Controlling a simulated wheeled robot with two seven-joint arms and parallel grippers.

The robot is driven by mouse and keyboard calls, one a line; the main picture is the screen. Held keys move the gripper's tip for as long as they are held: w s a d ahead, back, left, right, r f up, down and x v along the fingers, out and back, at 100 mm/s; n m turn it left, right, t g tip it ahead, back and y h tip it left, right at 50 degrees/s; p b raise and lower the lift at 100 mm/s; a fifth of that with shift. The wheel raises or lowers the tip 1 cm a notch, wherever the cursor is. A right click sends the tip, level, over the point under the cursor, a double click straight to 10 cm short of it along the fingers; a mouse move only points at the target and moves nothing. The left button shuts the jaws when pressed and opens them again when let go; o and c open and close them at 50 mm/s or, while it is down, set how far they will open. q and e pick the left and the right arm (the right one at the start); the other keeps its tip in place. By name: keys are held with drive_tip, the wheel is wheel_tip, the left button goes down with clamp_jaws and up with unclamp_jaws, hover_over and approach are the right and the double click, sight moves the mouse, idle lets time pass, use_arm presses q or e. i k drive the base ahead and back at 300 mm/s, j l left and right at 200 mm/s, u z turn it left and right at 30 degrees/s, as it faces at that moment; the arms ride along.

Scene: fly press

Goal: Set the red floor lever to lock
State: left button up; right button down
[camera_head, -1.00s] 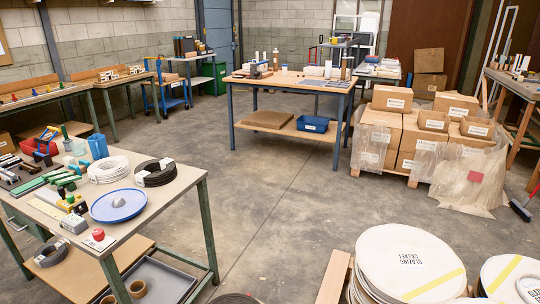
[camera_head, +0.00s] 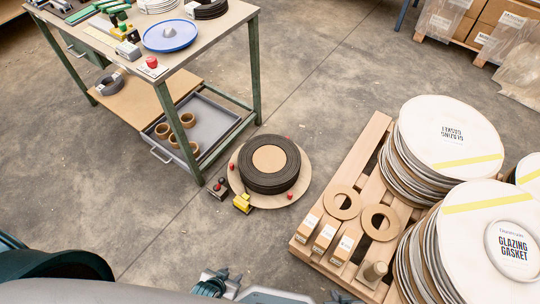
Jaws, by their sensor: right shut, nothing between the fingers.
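Small red knobs stand around a black coiled reel (camera_head: 269,165) on a round tan floor base. One red knob (camera_head: 221,182) is on a small black block at the base's left edge, beside a yellow block (camera_head: 243,203). I cannot tell for sure which red part is the floor lever, nor its setting. My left gripper (camera_head: 213,282) is low at the bottom edge, apart from the reel; its finger opening is unclear. My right gripper (camera_head: 341,298) barely shows at the bottom edge, shut and empty, apart from the reel.
A workbench (camera_head: 210,45) with a blue dish (camera_head: 170,36) and a lower grey tray (camera_head: 205,118) stands upper left. A pallet (camera_head: 366,150) with gasket stacks (camera_head: 450,135) and cardboard rings (camera_head: 342,203) is at right. Bare concrete (camera_head: 320,100) lies between them.

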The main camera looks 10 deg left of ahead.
sight(222, 181)
drive_tip(key=u, duration=1)
